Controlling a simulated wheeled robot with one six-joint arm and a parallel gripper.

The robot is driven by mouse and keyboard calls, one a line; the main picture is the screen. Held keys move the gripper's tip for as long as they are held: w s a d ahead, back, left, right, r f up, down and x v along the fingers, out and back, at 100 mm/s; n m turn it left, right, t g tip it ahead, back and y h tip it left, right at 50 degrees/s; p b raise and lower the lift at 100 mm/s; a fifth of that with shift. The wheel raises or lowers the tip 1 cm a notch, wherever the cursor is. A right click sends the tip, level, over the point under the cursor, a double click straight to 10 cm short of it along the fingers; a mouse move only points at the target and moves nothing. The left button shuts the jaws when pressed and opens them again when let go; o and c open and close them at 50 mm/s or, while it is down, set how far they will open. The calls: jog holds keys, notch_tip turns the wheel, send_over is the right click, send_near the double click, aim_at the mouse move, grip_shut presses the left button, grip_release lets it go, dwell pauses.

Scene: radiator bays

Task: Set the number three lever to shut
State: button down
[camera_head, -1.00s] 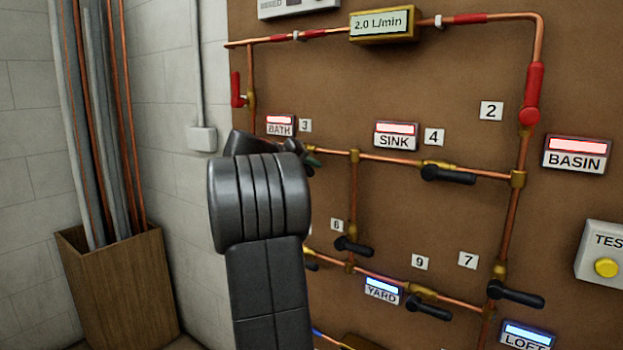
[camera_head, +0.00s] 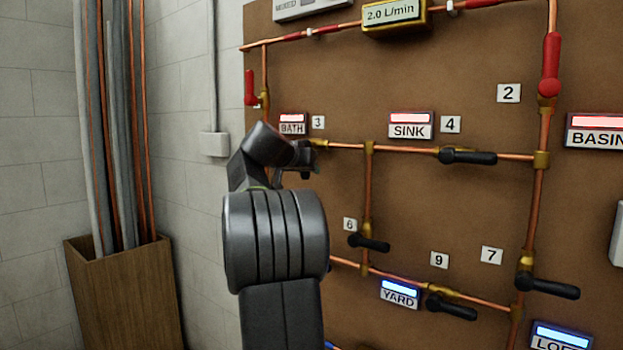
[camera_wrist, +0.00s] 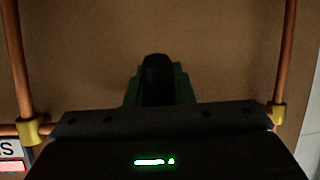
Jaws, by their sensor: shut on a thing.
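The number three lever shows in the wrist view as a dark rounded handle (camera_wrist: 157,75) between green finger pads. My gripper (camera_wrist: 157,92) is shut on it. In the head view my gripper (camera_head: 304,163) is at the left end of the upper pipe, just below the "3" tag (camera_head: 318,122) and the BATH sign (camera_head: 292,124). A bit of the brass valve (camera_head: 319,143) shows there. My wrist hides the lever's handle in that view, so I cannot tell its exact angle to the pipe. The BATH sign's lamp is red.
The number four lever (camera_head: 468,157) lies along the pipe to the right, under the SINK sign (camera_head: 410,125). The number six lever (camera_head: 370,243) is below. A wooden bin (camera_head: 125,300) of pipes stands left. Vertical pipes flank my gripper in the wrist view.

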jog(key=shift+w+a+f+m+b, duration=0.15)
jog(key=shift+w+a+m+b, duration=0.1)
jog(key=shift+m+b, duration=0.1)
dwell(0.4)
jog(key=c, duration=1.3)
grip_release()
jog(key=shift+o, duration=0.2)
jog(key=v, duration=1.4)
jog(key=shift+d, duration=0.25)
jog(key=shift+s, duration=0.1)
